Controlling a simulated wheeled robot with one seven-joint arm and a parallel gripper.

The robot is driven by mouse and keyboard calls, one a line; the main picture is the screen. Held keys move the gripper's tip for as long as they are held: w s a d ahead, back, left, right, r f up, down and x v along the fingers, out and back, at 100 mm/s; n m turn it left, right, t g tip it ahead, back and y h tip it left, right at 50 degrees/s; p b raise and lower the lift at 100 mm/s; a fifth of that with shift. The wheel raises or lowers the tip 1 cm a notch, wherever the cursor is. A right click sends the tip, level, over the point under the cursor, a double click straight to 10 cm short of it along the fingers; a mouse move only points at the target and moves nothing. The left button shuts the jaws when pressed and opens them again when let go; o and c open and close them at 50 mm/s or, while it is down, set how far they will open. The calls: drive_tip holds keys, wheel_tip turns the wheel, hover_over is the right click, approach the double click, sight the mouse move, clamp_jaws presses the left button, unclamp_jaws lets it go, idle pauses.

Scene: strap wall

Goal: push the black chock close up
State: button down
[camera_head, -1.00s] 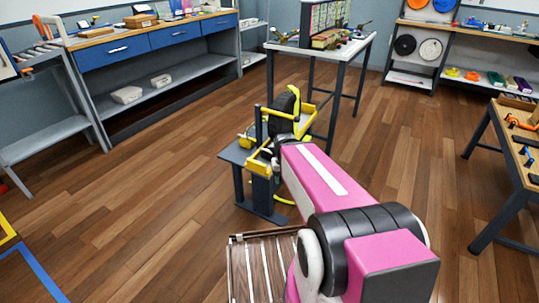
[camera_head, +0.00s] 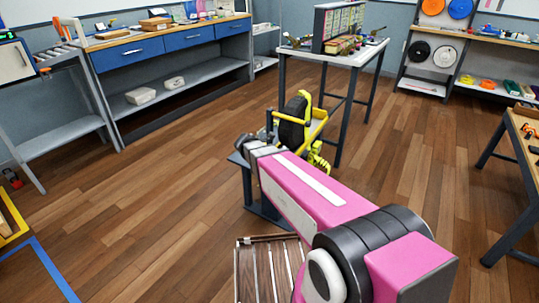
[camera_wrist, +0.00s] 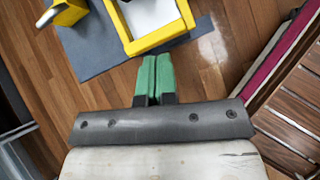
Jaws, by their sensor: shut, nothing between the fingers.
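My gripper (camera_wrist: 154,78) shows in the wrist view with its two green fingertips pressed together and nothing between them. It points toward a yellow frame (camera_wrist: 160,42) around a white panel on a blue-grey board. In the head view a black rounded item (camera_head: 293,122) stands upright in a yellow-railed stand on a small dark table (camera_head: 262,208). The end of my arm is beside this stand, at its left. I cannot make out a separate black chock in either view; my arm hides part of the small table.
A slatted wooden platform (camera_head: 262,270) lies on the floor in front of the small table. A taller white-topped table (camera_head: 335,55) stands behind it. A blue-drawer workbench (camera_head: 160,42) is at the back left. Open wooden floor lies to the left and right.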

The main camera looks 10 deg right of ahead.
drive_tip(key=w+f+n, duration=0.1)
drive_tip(key=w+f, duration=0.1)
drive_tip(key=w+d+f+n, duration=0.1)
drive_tip(key=w+f, duration=0.1)
drive_tip(key=w, duration=0.1)
drive_tip(key=w+d+f+n+t, duration=0.1)
drive_tip(key=w+f, duration=0.2)
drive_tip(key=shift+w+d+r, duration=0.15)
drive_tip(key=shift+w+d, duration=1.1)
drive_tip(key=shift+w, duration=0.1)
